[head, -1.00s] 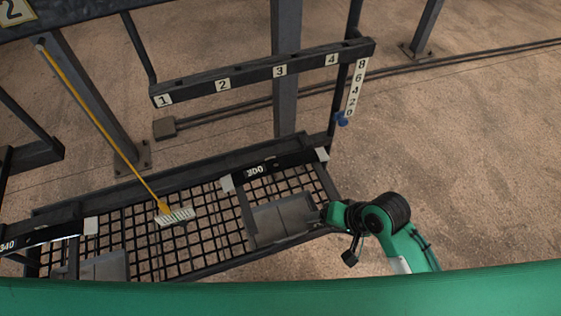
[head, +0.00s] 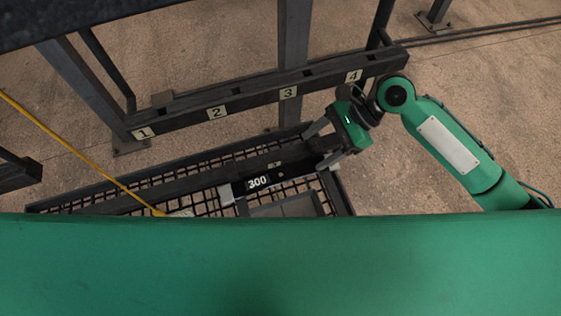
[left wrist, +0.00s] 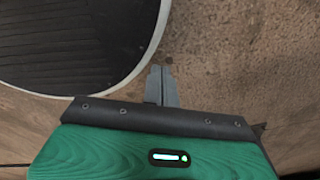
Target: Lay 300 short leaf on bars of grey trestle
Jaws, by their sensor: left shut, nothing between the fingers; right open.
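The 300 short leaf (head: 257,182) is a dark bar with a white 300 label and a pale grey block at its left end. It lies over the mesh deck, and its right part runs close to my right gripper (head: 312,150). That gripper is open, with fingers spread around or just above the leaf's right part; I cannot tell whether they touch it. My left gripper (left wrist: 162,85) is shut and empty in the left wrist view, over brown floor, and does not show in the head view. I cannot clearly identify a grey trestle.
The dark mesh deck (head: 163,192) stands below a dark rack bar (head: 250,103) numbered 1 to 4. A yellow pole (head: 80,152) slants down to the deck. A grey plate (head: 284,207) lies beside the leaf. My green body covers the bottom. Floor is free at right.

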